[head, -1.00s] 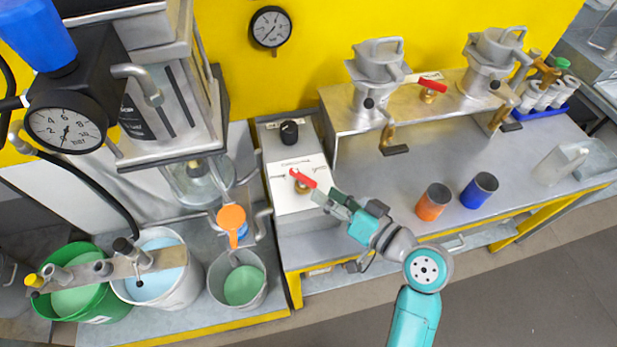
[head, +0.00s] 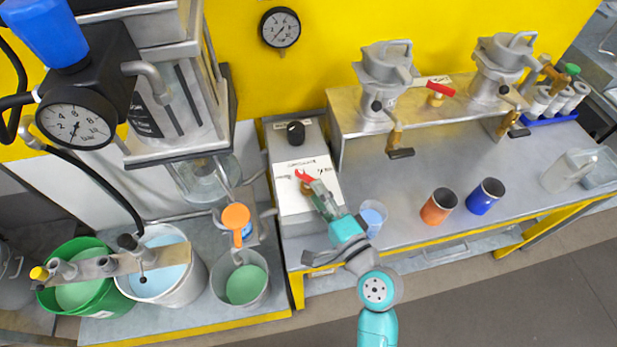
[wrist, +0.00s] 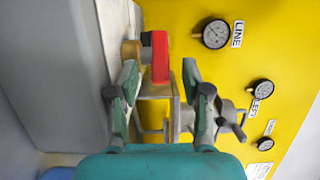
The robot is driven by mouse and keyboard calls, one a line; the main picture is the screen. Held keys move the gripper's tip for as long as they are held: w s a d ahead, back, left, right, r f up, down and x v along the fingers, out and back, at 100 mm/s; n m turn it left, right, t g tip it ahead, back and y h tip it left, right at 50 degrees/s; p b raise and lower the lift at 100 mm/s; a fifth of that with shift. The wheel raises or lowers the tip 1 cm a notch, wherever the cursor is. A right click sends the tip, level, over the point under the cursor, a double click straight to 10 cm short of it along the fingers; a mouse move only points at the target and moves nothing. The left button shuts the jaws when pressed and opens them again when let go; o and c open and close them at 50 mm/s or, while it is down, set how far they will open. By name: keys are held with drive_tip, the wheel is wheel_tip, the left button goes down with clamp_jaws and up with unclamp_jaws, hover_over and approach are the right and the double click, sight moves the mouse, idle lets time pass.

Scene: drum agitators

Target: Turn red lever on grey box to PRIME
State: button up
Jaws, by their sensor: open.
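The red lever (head: 303,175) sits on a brass stem on top of the grey box (head: 308,222), over a white plate with markings too small to read. In the head view my gripper (head: 314,187) reaches in from the lower right, right at the lever, and hides part of it. In the wrist view the red lever (wrist: 160,57) stands ahead of the open fingers of my gripper (wrist: 160,84), between their lines and nearer the left finger. The brass stem (wrist: 131,50) is beside the left fingertip. I cannot tell whether a finger touches the lever.
A black knob (head: 296,133) is on the box behind the lever. A cup with light blue contents (head: 372,217) stands close to my arm, with orange (head: 438,206) and blue (head: 484,196) cups further right. Another red lever (head: 441,89) is on the raised shelf.

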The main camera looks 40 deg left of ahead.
sight(309, 179)
drive_tip(key=shift+x, duration=2.6)
clamp_jaws()
